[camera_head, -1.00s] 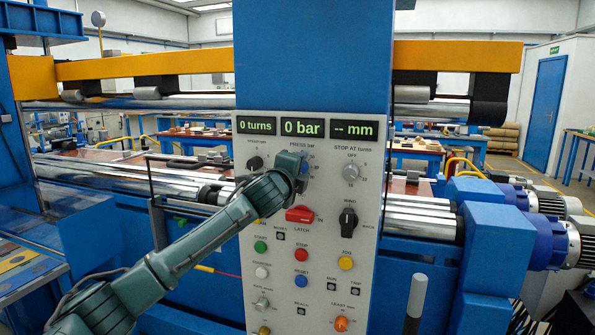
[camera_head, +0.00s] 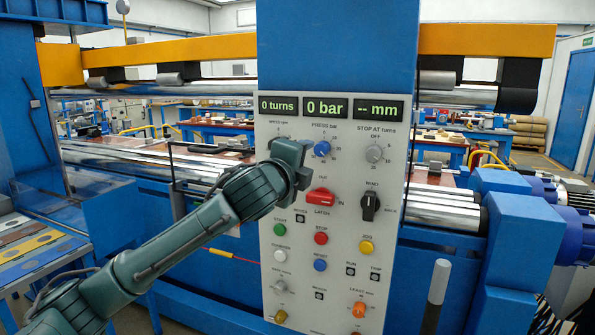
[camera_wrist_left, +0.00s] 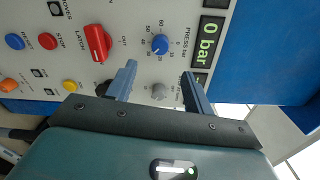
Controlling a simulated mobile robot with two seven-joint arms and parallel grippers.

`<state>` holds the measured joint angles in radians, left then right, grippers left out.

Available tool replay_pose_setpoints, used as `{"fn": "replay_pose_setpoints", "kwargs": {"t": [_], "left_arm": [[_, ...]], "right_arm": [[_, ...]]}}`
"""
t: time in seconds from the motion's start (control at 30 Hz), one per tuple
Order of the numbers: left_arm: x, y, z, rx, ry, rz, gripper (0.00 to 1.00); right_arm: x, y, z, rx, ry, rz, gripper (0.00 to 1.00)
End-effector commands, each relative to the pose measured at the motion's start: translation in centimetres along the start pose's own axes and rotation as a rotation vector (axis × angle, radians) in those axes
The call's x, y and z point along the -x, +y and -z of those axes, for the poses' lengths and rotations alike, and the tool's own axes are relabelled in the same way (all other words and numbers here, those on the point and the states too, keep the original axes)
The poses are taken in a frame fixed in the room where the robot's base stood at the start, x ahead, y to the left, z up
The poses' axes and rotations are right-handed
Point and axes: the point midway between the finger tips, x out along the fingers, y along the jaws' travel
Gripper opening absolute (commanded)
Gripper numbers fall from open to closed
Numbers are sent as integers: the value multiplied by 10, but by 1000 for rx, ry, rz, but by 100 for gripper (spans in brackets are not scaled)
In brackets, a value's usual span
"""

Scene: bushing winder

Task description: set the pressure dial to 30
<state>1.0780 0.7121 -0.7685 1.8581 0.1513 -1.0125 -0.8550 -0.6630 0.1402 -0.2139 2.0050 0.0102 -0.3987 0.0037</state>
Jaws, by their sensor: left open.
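The pressure dial (camera_head: 322,149) is a blue round knob under the label PRESS bar on the light grey panel. It also shows in the left wrist view (camera_wrist_left: 160,44), just past the fingertips and apart from them; its pointer is too small to read surely. The pressure display (camera_head: 325,107) above it reads 0 bar. My left gripper (camera_head: 303,166) is in front of the panel, just left of and below the dial. In the wrist view its two fingers (camera_wrist_left: 158,69) are spread with nothing between them. My right gripper is not in view.
A grey stop knob (camera_head: 374,153) is right of the dial. A red latch handle (camera_head: 320,198) and a black wind switch (camera_head: 370,203) sit below. Several coloured buttons fill the lower panel. The speed knob is largely hidden by my gripper.

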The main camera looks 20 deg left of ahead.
Motion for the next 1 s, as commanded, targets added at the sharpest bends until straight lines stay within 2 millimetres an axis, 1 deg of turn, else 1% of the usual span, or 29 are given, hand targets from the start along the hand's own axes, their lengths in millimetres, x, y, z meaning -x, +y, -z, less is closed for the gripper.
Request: {"fn": "replay_pose_setpoints", "kwargs": {"t": [0.03,0.1,0.23,0.67,0.73,0.77,0.87,0.97,1.0], "left_arm": [[7,1,0,0,0,2,52],[14,1,0,0,-1,1,52],[21,0,0,1,0,0,52],[21,0,0,1,0,0,52],[21,3,2,8,5,-4,52],[21,7,5,16,11,-9,52],[19,35,22,77,52,-42,52],[21,84,52,203,119,-102,52],[24,107,65,267,145,-132,52]], "right_arm": [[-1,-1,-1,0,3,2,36],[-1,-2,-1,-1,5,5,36],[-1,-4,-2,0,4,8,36],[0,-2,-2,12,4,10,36],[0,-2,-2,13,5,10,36],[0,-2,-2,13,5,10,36],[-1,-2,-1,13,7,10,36],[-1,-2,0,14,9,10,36],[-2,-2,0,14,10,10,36]]}}
